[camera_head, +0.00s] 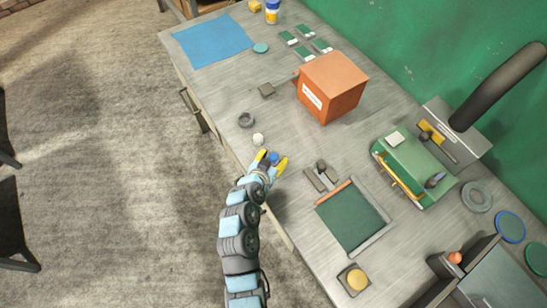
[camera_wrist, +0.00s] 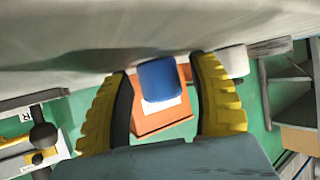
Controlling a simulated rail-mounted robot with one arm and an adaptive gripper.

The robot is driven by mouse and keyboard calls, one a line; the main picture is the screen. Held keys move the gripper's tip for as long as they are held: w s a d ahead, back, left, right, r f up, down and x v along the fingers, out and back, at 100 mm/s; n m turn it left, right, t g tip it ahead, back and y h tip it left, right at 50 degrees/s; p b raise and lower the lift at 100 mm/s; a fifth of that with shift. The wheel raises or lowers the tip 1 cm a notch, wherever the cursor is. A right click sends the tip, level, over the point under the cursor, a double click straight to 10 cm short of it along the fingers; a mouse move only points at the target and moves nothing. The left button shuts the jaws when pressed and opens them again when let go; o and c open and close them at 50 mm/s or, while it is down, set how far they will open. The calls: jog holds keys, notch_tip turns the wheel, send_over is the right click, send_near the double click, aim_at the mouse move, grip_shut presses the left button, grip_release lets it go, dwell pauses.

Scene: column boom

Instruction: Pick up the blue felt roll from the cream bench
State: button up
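The blue felt roll (camera_head: 273,157) is on the pale, greyish bench (camera_head: 225,100) near its front edge. My gripper (camera_head: 273,161) has yellow fingers, one on each side of the roll. In the wrist view the blue roll (camera_wrist: 162,80) sits between the fingertips of my gripper (camera_wrist: 163,80), with a narrow gap to each finger. The fingers are apart and do not visibly grip it. The wrist view appears upside down, with the bench surface along the top.
A white piece (camera_head: 258,139) is close beside the gripper, and a dark ring (camera_head: 246,120) lies beyond it. An orange box (camera_head: 325,95) stands farther back. A dark green framed tray (camera_head: 352,219) and small grey blocks (camera_head: 321,175) are to the right.

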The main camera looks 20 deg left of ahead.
jog(key=c, duration=0.7)
jog(key=shift+c, duration=0.3)
jog(key=shift+r, duration=0.15)
